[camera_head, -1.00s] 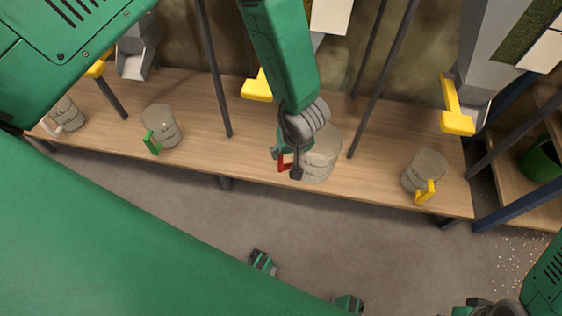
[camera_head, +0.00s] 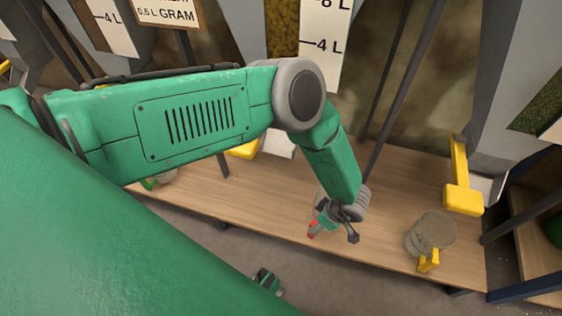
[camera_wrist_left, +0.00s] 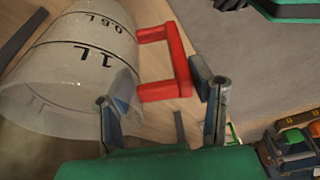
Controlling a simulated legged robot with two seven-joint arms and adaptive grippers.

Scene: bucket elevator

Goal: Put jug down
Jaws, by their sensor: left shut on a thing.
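The jug (camera_wrist_left: 75,85) is a pale translucent measuring cup with black 1 L and 0.5 L marks and a red handle (camera_wrist_left: 168,65). In the left wrist view, my left gripper (camera_wrist_left: 155,88) has a finger on either side of the handle and is shut on it. In the head view, my left gripper (camera_head: 333,226) is low over the front part of the wooden bench (camera_head: 270,195), and the red handle shows beside it. My forearm hides most of the jug there. I cannot tell whether its base touches the bench.
A jug with a yellow handle (camera_head: 431,233) stands on the bench to the right, near the front edge. Dark posts rise behind the bench. Bare wood lies between my gripper and the yellow-handled jug.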

